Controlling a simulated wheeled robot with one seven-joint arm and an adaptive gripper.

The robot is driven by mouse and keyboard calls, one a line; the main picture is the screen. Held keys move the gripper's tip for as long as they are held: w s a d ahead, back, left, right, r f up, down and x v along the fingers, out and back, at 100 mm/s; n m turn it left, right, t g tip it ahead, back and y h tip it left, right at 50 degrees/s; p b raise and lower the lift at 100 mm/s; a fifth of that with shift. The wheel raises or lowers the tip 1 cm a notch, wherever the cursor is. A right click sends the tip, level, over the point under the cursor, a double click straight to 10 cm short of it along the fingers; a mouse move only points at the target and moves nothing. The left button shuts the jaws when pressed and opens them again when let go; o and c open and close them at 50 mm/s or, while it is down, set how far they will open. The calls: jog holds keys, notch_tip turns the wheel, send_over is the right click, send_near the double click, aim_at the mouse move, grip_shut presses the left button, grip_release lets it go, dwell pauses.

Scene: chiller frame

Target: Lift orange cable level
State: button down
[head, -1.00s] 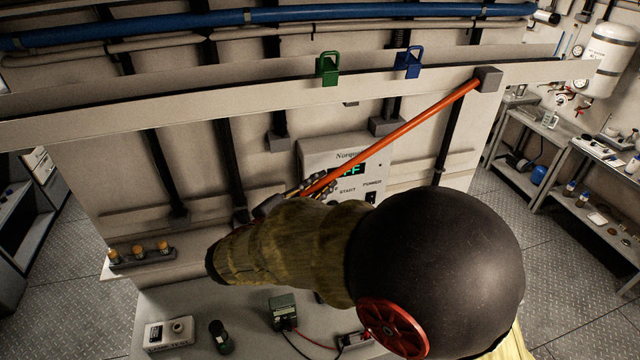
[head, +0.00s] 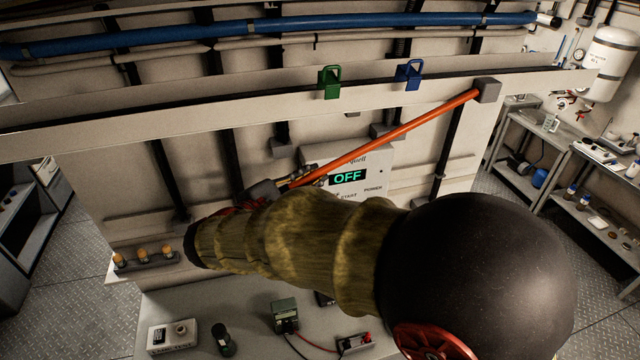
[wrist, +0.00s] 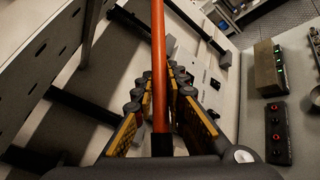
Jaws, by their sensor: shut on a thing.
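The orange cable (head: 410,128) runs from a grey block (head: 487,91) at the right end of the pale rail down and left to my gripper (head: 290,181). It slopes, with its left end lower than its right end. In the wrist view the cable (wrist: 159,60) passes between the two fingers of my gripper (wrist: 166,100), which are shut on it. The cable's grey-black end (head: 262,190) shows beside the gripper in the head view. My arm hides part of the gripper there.
Green (head: 329,84) and blue (head: 409,75) clips sit on the pale rail (head: 230,109) above. A panel reading OFF (head: 347,177) is behind the cable. Several orange-capped items (head: 143,254) stand on a left ledge. Instruments (head: 285,316) lie on the bench below.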

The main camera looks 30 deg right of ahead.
jog(key=shift+m+y, duration=0.4)
jog(key=shift+y, duration=0.2)
jog(key=r, duration=0.2)
jog(key=a+r+p, duration=0.1)
jog(key=r, duration=0.2)
jog(key=shift+w+a+r, duration=0.25)
jog(key=shift+a+r, duration=0.1)
jog(key=shift+a, duration=0.05)
jog(key=c, duration=1.8)
grip_release()
jog(key=shift+f, duration=0.1)
jog(key=shift+c, duration=0.2)
jog(key=shift+o, duration=0.2)
jog(key=v, duration=1.2)
